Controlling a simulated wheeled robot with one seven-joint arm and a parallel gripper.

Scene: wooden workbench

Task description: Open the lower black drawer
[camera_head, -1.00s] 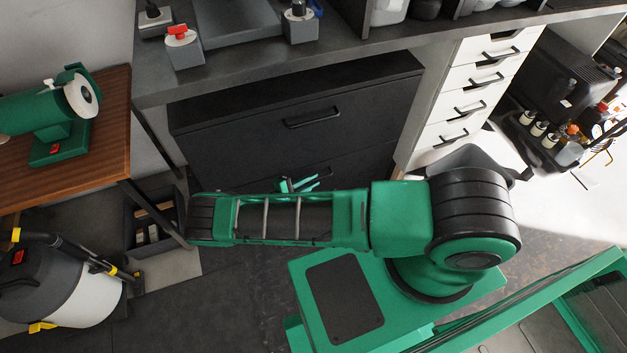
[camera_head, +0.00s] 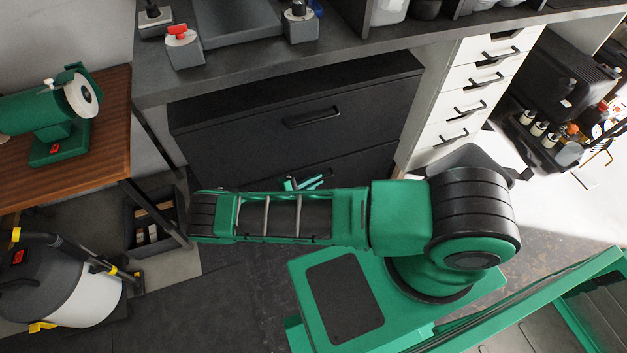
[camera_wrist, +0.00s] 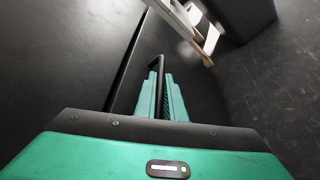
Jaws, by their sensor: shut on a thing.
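The black cabinet has an upper drawer (camera_head: 290,125) with its own bar handle (camera_head: 312,118). The lower black drawer (camera_head: 372,168) is below it, largely hidden behind my green arm. My gripper (camera_head: 304,183) is at the lower drawer's front, its teal fingers just showing above my arm. In the wrist view my gripper (camera_wrist: 163,92) is shut on the lower drawer's black handle (camera_wrist: 158,63), whose bar stands out past the fingers. A narrow dark gap runs beside the lower drawer front (camera_wrist: 196,88). How far the drawer stands out is hard to tell.
White drawers (camera_head: 468,103) stand to the right of the cabinet. A wooden table (camera_head: 85,150) with a green grinder (camera_head: 50,120) is at left. A vacuum cleaner (camera_head: 75,290) and a dark bin (camera_head: 150,225) stand on the floor. The dark floor (camera_head: 225,285) in front is partly clear.

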